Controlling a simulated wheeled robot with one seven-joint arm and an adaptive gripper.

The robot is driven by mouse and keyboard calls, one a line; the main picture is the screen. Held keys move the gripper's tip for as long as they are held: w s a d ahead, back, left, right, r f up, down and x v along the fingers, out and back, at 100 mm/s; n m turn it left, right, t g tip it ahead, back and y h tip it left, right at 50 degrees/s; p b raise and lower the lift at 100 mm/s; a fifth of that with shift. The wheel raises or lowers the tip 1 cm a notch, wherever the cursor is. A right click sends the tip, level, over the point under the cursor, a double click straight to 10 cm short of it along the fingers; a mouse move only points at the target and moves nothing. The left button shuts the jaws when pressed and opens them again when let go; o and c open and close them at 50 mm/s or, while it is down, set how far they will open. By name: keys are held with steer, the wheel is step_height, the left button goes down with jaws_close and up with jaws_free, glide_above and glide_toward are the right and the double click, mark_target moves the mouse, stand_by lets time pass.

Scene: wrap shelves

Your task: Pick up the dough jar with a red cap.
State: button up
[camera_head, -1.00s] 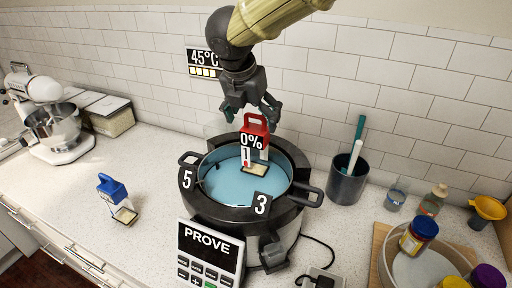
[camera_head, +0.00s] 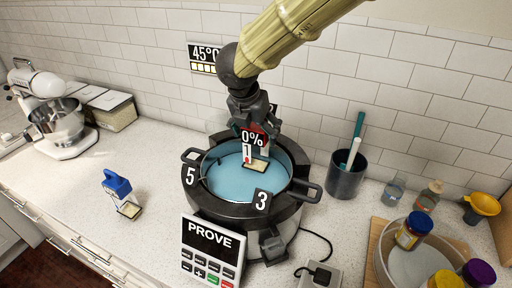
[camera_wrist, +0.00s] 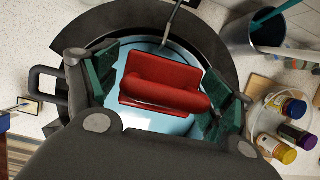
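The dough jar with a red cap stands in the blue-filled round pot (camera_head: 218,190), by the label 1. Its red handle-shaped cap (camera_wrist: 165,85) fills the middle of the wrist view. In the head view my gripper hides most of the cap, and the 0% and 1 labels cover part of the jar. My gripper (camera_head: 256,120) points down over the cap. In the wrist view its teal-padded fingers stand on either side of the cap, with small gaps showing, so it looks open around the cap and not clamped on it.
A similar jar with a blue cap (camera_head: 117,184) stands on the counter to the left. The PROVE control panel (camera_head: 212,250) is in front of the pot. A dark utensil cup (camera_head: 346,178) stands to the right. A round tray with several lidded jars (camera_head: 415,232) is at the lower right.

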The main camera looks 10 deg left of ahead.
steer(key=shift+r, duration=0.1)
steer(key=c, duration=1.4)
